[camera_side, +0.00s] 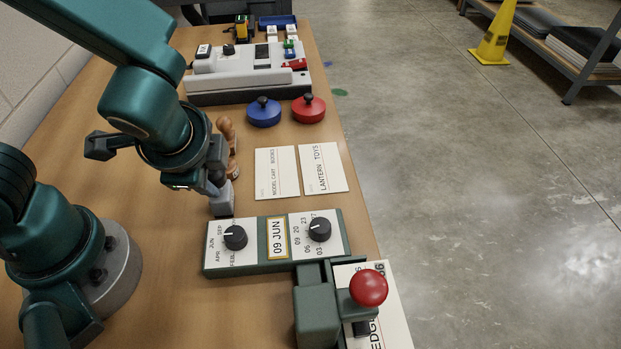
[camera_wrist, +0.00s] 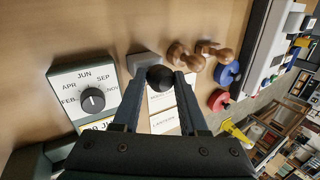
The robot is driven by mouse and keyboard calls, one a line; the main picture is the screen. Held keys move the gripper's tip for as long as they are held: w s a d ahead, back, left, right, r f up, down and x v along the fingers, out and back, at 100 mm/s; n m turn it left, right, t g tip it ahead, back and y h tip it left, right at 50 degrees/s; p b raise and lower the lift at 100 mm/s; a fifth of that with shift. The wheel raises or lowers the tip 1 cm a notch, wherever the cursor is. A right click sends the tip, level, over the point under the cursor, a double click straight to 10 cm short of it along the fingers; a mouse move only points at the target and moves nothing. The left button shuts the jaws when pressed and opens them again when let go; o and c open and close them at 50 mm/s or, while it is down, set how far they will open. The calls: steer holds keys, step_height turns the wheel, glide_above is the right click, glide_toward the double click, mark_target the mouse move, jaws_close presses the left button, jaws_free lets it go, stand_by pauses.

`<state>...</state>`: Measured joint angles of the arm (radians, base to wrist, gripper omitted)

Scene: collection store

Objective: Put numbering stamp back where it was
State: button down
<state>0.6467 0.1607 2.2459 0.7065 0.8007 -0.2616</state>
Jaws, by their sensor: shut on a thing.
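My gripper (camera_side: 213,178) points down at the table, left of the two cards. It is shut on the black ball knob of a small grey-based stamp (camera_side: 222,202), which I take to be the numbering stamp. In the wrist view, my fingers (camera_wrist: 158,82) sit either side of the black knob, and the stamp's grey base (camera_wrist: 143,64) shows beyond it. The stamp looks upright, at or just above the wood; I cannot tell whether it touches. Two wooden-handled stamps (camera_side: 228,132) stand just behind it.
A date panel (camera_side: 276,265) with two black dials reads 09 JUN in front. A press with a red knob (camera_side: 369,288) is at front right. Cards (camera_side: 277,174) lie to the right. Blue (camera_side: 264,112) and red (camera_side: 308,109) round pads and a grey machine (camera_side: 247,88) stand behind.

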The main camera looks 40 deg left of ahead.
steer(key=shift+c, duration=2.2)
jaws_free()
steer(key=v, duration=1.2)
steer(key=a+n+t+h, duration=0.1)
steer(key=a+n+h, duration=0.3)
steer(key=n, duration=0.6)
steer(key=shift+a+f+t, duration=0.3)
steer(key=shift+a+f, duration=0.2)
steer(key=shift+a, duration=0.8)
steer(key=shift+s, duration=0.15)
